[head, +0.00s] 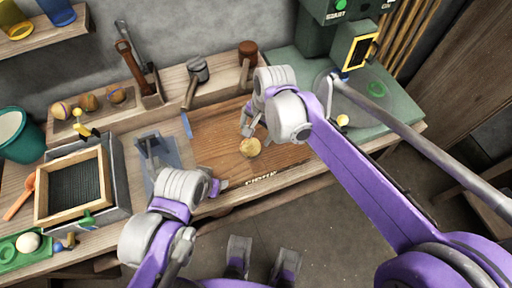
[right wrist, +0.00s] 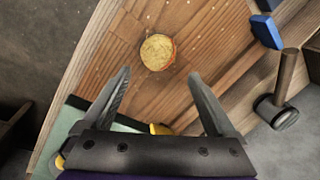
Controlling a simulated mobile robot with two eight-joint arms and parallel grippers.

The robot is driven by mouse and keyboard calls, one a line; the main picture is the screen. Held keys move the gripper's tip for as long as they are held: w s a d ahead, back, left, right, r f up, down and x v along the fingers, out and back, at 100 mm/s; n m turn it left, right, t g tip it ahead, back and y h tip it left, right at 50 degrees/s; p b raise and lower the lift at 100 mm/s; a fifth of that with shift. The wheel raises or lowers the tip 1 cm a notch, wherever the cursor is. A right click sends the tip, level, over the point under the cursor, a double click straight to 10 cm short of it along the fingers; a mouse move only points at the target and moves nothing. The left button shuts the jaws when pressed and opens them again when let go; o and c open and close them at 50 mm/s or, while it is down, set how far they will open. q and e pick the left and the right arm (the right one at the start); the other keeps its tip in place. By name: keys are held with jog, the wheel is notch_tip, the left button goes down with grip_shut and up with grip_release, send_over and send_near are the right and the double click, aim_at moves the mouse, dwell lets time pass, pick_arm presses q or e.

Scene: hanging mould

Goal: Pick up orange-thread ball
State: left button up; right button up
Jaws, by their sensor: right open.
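A round tan-yellow ball (head: 250,147) with an orange-red edge lies on the brown wooden board. In the right wrist view, the ball (right wrist: 158,52) sits just beyond the fingertips, between their lines and apart from them. My right gripper (head: 248,127) is over the board beside the ball. Its two fingers are spread and empty in the right wrist view (right wrist: 159,75). My left gripper (head: 221,185) is at the front edge of the board, mostly hidden by its own wrist, so its jaws cannot be made out.
Several balls (head: 88,102) sit in a wooden rack at the back left. Hammers (head: 197,70) and a mallet (head: 248,52) stand along the back. A framed box (head: 72,187) and a teal bucket (head: 20,134) are at the left. A green machine (head: 395,105) stands right. The board around the ball is clear.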

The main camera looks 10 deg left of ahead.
aim_at(252, 143)
jog(key=f, duration=0.2)
jog(key=shift+w+a+f, duration=0.1)
jog(key=shift+a+f, duration=0.2)
jog(key=shift+f, duration=0.1)
jog(key=shift+a+f+b, duration=0.2)
jog(key=shift+f+b, duration=0.05)
jog(key=shift+f, duration=1.25)
jog(key=shift+a+f+b, duration=0.2)
jog(key=shift+f, duration=1.3)
jog(key=c, duration=1.2)
